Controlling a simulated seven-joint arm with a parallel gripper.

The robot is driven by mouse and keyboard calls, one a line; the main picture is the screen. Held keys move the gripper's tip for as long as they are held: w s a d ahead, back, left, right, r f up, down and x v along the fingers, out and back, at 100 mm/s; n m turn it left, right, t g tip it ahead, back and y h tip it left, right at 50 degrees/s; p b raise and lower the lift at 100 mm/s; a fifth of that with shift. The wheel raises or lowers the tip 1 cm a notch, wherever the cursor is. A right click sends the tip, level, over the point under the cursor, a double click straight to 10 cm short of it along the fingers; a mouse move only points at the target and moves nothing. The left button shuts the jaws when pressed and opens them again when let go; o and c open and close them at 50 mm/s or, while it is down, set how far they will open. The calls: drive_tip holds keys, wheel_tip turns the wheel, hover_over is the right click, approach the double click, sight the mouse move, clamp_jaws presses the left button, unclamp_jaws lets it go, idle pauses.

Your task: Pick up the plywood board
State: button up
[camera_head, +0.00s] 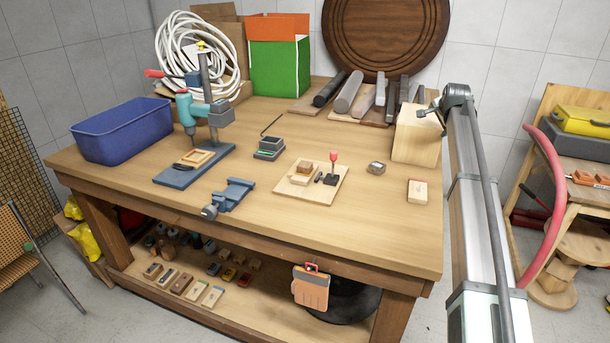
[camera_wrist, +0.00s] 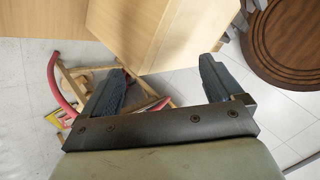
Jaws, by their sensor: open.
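A thin, light wooden board (camera_head: 296,191), which looks like the plywood board, lies flat on the workbench (camera_head: 385,235) right of centre in the head view. Small wooden blocks (camera_head: 300,172) and a red-knobbed lever on a dark base (camera_head: 331,172) stand on it. I cannot make out this board in the wrist view. My gripper (camera_head: 438,112) is high at the bench's right end, beside a pale wooden box (camera_head: 416,138), well away from the board. In the wrist view my gripper (camera_wrist: 160,84) has its fingers wide apart and holds nothing; the box (camera_wrist: 145,30) shows beyond them.
A blue vice (camera_head: 235,194), a drill stand (camera_head: 208,105) and a blue bin (camera_head: 122,130) stand left of the board. Bars on boards (camera_head: 350,95) lie at the back. A small block (camera_head: 376,168) and a small box (camera_head: 417,192) are to the right. The bench's front right is bare.

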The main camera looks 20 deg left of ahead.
drive_tip(key=s+a+f+n+g, duration=0.1)
drive_tip(key=s+a+n+g, duration=0.35)
drive_tip(key=a, duration=0.95)
drive_tip(key=s+a+f+n+g+h, duration=0.15)
drive_tip(key=s+a, duration=0.55)
drive_tip(key=a, duration=0.7)
drive_tip(key=s+a+n+g, duration=0.3)
drive_tip(key=s+a+n, duration=0.15)
drive_tip(key=a, duration=0.85)
drive_tip(key=f, duration=0.8)
drive_tip(key=shift+s+a+f, duration=0.1)
drive_tip(key=shift+s+a, duration=0.1)
drive_tip(key=shift+s, duration=0.15)
drive_tip(key=f, duration=0.4)
drive_tip(key=shift+s, duration=0.3)
drive_tip(key=shift+f, duration=0.55)
drive_tip(key=c, duration=1.2)
